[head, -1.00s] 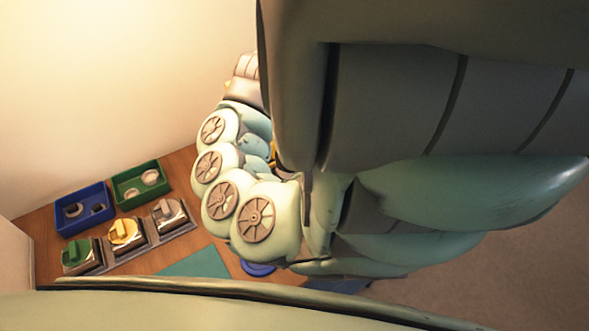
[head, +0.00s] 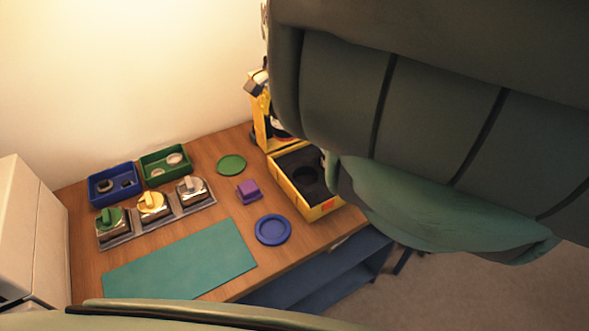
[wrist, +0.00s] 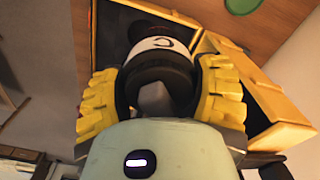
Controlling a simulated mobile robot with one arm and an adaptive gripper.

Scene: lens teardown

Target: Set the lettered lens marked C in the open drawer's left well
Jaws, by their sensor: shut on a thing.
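My gripper (wrist: 158,80) shows in the wrist view, its two yellow ribbed fingers shut on a black lens (wrist: 160,60) from both sides. The lens has a white band marked with the letter C. Behind the lens is the yellow drawer (wrist: 182,23) with a dark interior. In the head view the open drawer (head: 325,209) sits at the right of the table, with a dark round well visible inside; my arm hides its right part. My gripper and the held lens are hidden in the head view. I cannot tell the gap between lens and drawer.
A yellow stand (head: 261,115) rises behind the drawer. A blue disc (head: 273,230), a purple block (head: 249,190) and a green disc (head: 231,165) lie left of it. Further left are a blue bin (head: 104,198), a green bin (head: 150,173) and a teal mat (head: 180,260).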

